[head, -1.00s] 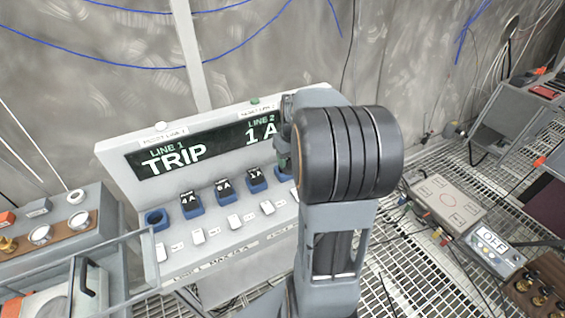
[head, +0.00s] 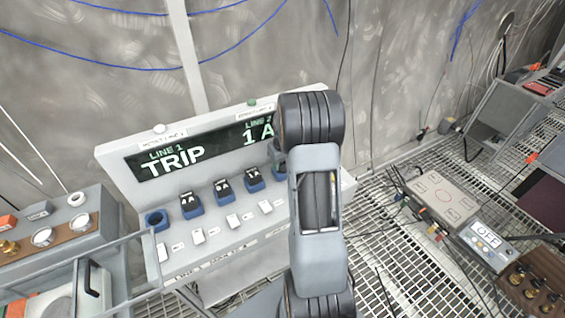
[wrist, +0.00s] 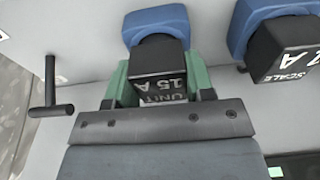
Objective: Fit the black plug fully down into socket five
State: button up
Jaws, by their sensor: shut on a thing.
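In the wrist view my gripper (wrist: 158,80) has its green fingers shut on the black plug (wrist: 160,56), whose label reads "UNIT 15 A". The plug is lined up with a blue socket (wrist: 158,20), its far end at or inside the socket's rim. I cannot tell how deep it sits. A neighbouring black plug (wrist: 284,48) stands in another blue socket (wrist: 270,12) to the right.
The leftmost socket (head: 157,219) is empty; three others hold black plugs. White switches (head: 233,221) line the panel in front. The display (head: 200,150) reads TRIP and 1 A. A black T-shaped bar (wrist: 50,95) is left of my gripper. A grey box (head: 440,196) lies to the right.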

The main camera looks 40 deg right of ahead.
jog(key=shift+f, duration=0.2)
jog(key=shift+f, duration=0.2)
jog(key=o, duration=1)
